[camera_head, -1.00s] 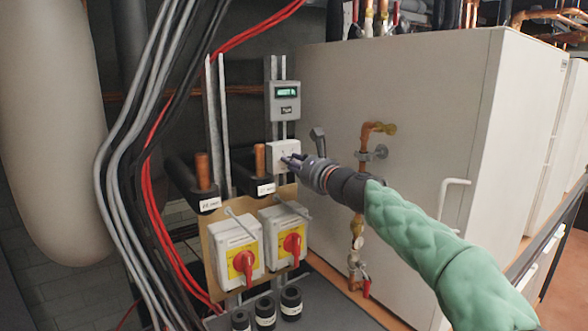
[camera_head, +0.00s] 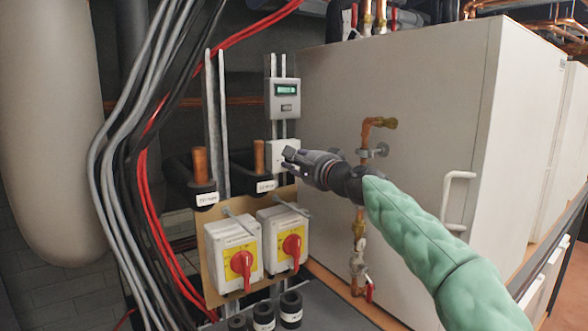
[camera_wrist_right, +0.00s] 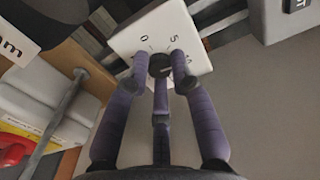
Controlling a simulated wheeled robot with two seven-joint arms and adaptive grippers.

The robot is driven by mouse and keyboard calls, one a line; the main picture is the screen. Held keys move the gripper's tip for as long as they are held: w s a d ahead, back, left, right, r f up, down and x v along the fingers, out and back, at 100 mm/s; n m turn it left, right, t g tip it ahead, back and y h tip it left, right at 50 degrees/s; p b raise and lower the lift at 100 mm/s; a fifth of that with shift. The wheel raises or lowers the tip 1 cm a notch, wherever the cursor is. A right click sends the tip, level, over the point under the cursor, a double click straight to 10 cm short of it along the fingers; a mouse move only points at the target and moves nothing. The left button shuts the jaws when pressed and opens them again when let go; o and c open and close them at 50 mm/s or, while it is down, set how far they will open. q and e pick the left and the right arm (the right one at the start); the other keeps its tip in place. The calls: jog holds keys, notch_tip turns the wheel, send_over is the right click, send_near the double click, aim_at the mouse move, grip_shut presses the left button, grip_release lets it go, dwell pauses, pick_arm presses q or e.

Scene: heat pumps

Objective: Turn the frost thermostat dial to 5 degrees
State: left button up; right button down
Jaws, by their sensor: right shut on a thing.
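The frost thermostat is a small white box (camera_head: 279,152) below the grey display unit in the head view, partly hidden by my right gripper (camera_head: 290,156). Part of the dial and the lower face are hidden by the fingers. The dial's exact pointer position is too small to tell. My left gripper is not in view.
A grey display unit (camera_head: 284,99) is above the thermostat. Two red rotary switches (camera_head: 242,264) on white boxes are below. Black pipe stubs and cables are to the left. A large beige cabinet (camera_head: 400,110) and a copper pipe with a valve (camera_head: 360,200) are to the right.

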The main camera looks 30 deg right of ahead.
jog(key=shift+n+b, duration=2)
jog(key=shift+n, duration=1.8)
jog(key=shift+r, duration=0.1)
jog(key=c, duration=1.1)
grip_release()
jog(key=shift+w+d, duration=0.1)
jog(key=shift+o, duration=0.2)
jog(key=s, duration=1.2)
jog(key=shift+d, duration=0.45)
